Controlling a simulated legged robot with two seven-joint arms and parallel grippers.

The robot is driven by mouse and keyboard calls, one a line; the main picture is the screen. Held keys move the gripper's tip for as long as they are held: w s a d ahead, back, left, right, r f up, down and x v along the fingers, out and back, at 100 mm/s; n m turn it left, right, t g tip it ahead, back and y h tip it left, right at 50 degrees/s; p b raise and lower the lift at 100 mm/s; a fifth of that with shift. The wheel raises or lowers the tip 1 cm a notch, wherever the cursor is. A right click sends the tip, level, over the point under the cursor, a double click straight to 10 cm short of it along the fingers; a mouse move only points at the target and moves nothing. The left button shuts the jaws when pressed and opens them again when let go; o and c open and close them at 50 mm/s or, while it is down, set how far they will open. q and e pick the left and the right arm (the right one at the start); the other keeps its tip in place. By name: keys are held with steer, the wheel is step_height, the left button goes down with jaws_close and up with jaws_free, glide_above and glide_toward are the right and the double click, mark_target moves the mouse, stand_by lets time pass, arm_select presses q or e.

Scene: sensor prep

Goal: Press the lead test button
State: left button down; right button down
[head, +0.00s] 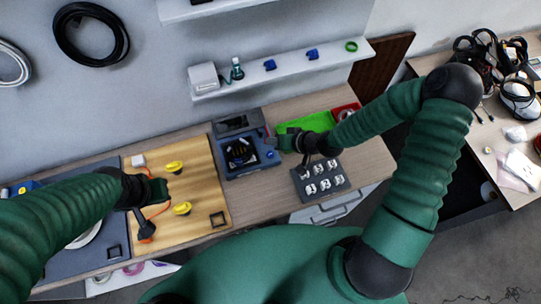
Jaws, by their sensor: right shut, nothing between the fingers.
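A blue-grey test device (233,169) sits on the bench near the middle, with dark contents in its recess. A small blue button-like part (270,154) shows on its right side; I cannot read any label. My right gripper (276,142) is shut and empty at the device's right edge, just above the blue part. I cannot tell whether it touches the device. My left gripper (160,190) is over the wooden board (200,205); its fingers are too unclear to tell open from shut. A black probe-like piece (146,231) with an orange lead lies just below it.
Yellow clamps (182,208) stand on the board. A dark tray (306,190) with several white parts is right of the device. A green tray (318,122) lies behind my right wrist. A wall shelf (285,68) hangs above the bench. Cables clutter the right-hand table (485,140).

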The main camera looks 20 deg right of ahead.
mark_target(273, 156)
step_height(273, 156, down, 6)
steer(key=b, duration=0.4)
steer(key=shift+w, duration=0.15)
steer(key=shift+a+f+b, duration=0.2)
steer(key=shift+a+b, duration=0.05)
steer(key=shift+b, duration=0.05)
steer(key=shift+a, duration=0.2)
steer(key=shift+d+f, duration=0.1)
steer(key=shift+d, duration=0.4)
steer(key=shift+a, duration=0.1)
steer(key=shift+a, duration=0.25)
steer(key=shift+d, duration=0.25)
